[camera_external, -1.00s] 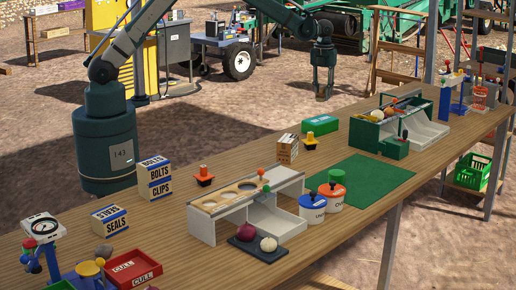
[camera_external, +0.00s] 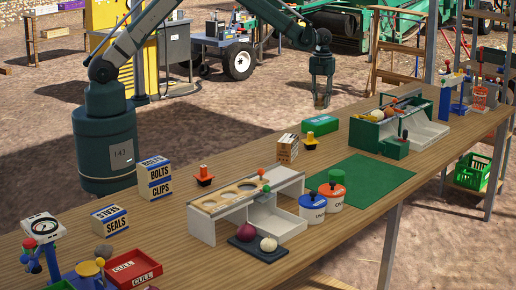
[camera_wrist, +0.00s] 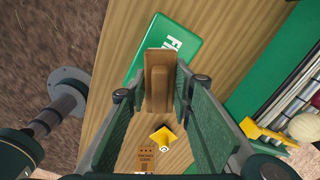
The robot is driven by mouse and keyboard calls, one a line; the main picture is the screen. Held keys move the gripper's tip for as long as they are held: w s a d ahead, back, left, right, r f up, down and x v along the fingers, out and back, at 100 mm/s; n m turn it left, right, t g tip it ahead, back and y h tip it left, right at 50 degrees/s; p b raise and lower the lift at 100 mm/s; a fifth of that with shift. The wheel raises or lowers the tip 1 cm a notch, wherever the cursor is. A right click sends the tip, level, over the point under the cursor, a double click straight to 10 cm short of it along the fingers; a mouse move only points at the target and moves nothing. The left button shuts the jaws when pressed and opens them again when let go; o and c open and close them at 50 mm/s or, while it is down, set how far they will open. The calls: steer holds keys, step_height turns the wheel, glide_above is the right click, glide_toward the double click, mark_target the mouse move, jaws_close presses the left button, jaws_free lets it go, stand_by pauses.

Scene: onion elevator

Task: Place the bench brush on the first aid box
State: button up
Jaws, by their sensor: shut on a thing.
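My gripper (camera_external: 322,99) is above the far edge of the bench in the external view, behind the first aid box and higher than it. It is shut on the bench brush, a brown wooden piece (camera_wrist: 157,82) held between the fingers (camera_wrist: 158,95) in the wrist view. The brush's lower side is hidden. The first aid box (camera_external: 320,124) is a flat green box on the bench near its far edge. In the wrist view the green box (camera_wrist: 172,43), with white letters, shows just beyond the brush, partly covered by it.
A small cardboard box (camera_external: 287,149) and a yellow-and-black knobbed piece (camera_external: 310,143) stand close to the first aid box.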

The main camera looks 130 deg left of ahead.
mark_target(321, 96)
steer(key=shift+f, duration=0.8)
steer(key=shift+f, duration=1.9)
steer(key=shift+f, duration=0.15)
steer(key=o, duration=0.9)
step_height(321, 96, up, 12)
steer(key=shift+r, duration=0.2)
